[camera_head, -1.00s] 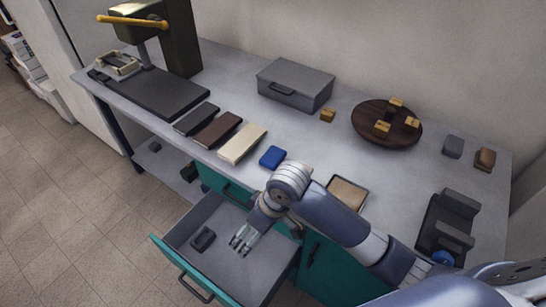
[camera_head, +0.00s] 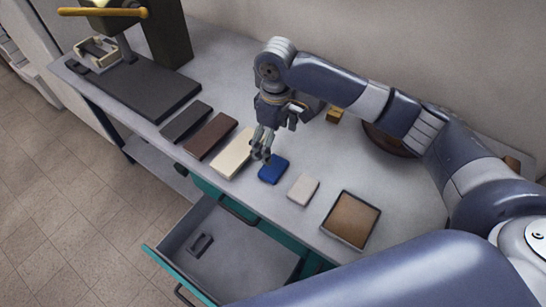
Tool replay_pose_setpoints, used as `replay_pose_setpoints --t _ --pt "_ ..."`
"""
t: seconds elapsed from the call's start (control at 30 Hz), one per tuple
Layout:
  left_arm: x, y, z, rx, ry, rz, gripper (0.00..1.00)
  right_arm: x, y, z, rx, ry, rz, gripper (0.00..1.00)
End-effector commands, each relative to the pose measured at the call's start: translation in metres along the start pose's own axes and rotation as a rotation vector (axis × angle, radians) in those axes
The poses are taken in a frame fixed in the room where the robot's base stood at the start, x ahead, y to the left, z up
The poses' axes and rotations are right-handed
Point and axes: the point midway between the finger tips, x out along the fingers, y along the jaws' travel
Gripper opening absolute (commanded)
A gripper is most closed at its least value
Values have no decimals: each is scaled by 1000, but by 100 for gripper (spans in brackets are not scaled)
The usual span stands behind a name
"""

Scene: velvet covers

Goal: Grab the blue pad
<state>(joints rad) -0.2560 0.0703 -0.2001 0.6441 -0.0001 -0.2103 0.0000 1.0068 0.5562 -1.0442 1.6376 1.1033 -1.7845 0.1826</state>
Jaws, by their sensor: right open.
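The blue pad (camera_head: 273,170) lies flat on the grey worktop, between a long cream block and a small pale block. My right gripper (camera_head: 262,155) points down just above and behind the pad's upper left corner, with its fingers apart and nothing between them. Whether a fingertip touches the pad, I cannot tell. The pad is almost fully visible. My left gripper is not in view.
A cream block (camera_head: 235,154), a brown block (camera_head: 210,136) and a dark block (camera_head: 186,122) lie in a row to the left. A small pale block (camera_head: 303,189) and a brown-topped tray (camera_head: 351,219) lie to the right. An open drawer (camera_head: 240,262) juts out below the worktop.

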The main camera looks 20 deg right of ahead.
Motion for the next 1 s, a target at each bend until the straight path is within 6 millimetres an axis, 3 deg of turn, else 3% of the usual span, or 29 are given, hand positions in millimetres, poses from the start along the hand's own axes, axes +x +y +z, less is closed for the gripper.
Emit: replay_pose_setpoints --t 0.2,0.3,0.4,0.6,0.7,0.97,1.0 --pt "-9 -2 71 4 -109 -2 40 32 -1 0 1 -1 -1 94" --pt "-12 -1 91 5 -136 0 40 38 -1 0 -1 -1 0 94" --pt "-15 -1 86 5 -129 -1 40 47 -3 -1 -1 -1 -1 94" --pt "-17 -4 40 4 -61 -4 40 78 -7 -2 -1 -1 -1 94" --pt "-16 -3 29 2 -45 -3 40 87 -6 -2 -1 1 1 94" --pt "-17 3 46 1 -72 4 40 90 -6 -2 -2 1 1 94" --pt "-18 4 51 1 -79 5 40 90 -6 -2 -2 1 1 87"
